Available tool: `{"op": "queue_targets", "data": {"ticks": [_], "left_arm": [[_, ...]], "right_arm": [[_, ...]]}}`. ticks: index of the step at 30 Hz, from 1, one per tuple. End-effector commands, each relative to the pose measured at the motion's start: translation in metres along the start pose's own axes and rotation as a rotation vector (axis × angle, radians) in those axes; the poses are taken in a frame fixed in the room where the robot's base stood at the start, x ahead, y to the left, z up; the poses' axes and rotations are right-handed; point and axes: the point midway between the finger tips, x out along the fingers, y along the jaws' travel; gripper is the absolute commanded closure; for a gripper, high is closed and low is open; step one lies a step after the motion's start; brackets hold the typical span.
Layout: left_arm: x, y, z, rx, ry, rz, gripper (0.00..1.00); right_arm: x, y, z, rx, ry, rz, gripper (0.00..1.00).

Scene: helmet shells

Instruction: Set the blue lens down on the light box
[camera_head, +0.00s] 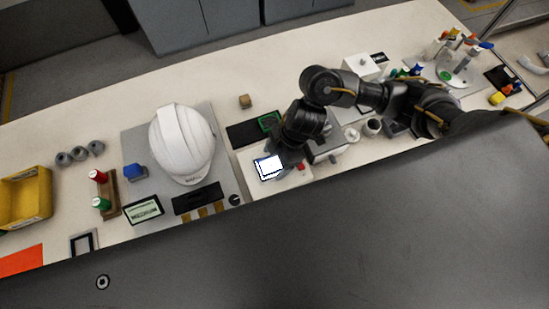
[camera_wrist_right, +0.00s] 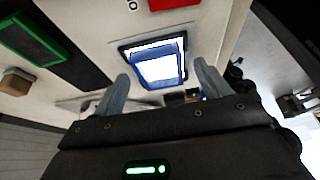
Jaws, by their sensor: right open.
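The light box (camera_head: 265,172) shows in the head view as a bright white panel with a dark rim, just below my right arm. In the right wrist view, the blue lens (camera_wrist_right: 160,70) lies over the lit panel of the light box (camera_wrist_right: 150,43), a little askew to its rim. My right gripper (camera_wrist_right: 162,84) is open. Its two grey fingers are spread on either side of the lens, apart from it in the picture. In the head view the right gripper (camera_head: 284,163) is over the light box, its fingertips hard to make out. My left gripper is not in view.
A white helmet shell (camera_head: 182,142) stands on a grey mat left of the light box. A dark tray with a green frame (camera_head: 268,122) lies behind it. A red block (camera_wrist_right: 172,4) is close by. A yellow bin (camera_head: 24,199) sits at far left.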

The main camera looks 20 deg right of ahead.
Motion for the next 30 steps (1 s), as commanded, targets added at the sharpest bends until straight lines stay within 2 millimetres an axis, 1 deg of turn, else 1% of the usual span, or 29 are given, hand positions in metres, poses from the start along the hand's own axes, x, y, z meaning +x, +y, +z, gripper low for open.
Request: {"op": "queue_targets", "data": {"ticks": [5, 9, 12, 15, 18, 21, 30], "left_arm": [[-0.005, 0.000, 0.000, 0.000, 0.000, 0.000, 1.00], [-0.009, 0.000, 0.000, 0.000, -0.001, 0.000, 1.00], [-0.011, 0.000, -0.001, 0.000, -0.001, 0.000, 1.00], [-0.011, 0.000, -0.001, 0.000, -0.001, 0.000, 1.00], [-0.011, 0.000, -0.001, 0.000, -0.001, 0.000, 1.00], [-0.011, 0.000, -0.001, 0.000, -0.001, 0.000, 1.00], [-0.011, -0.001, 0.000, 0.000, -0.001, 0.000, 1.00]], "right_arm": [[-0.031, 0.002, -0.001, -0.004, -0.001, 0.005, 0.24], [-0.060, 0.002, -0.001, -0.004, -0.001, 0.007, 0.24], [-0.078, 0.001, -0.001, -0.004, -0.001, 0.005, 0.24], [-0.091, 0.001, 0.000, -0.003, 0.000, 0.004, 0.24], [-0.099, 0.001, 0.000, -0.002, 0.000, 0.002, 0.24], [-0.103, 0.000, 0.000, 0.000, 0.000, 0.001, 0.24], [-0.103, 0.000, 0.000, 0.000, 0.000, 0.001, 0.24]]}}
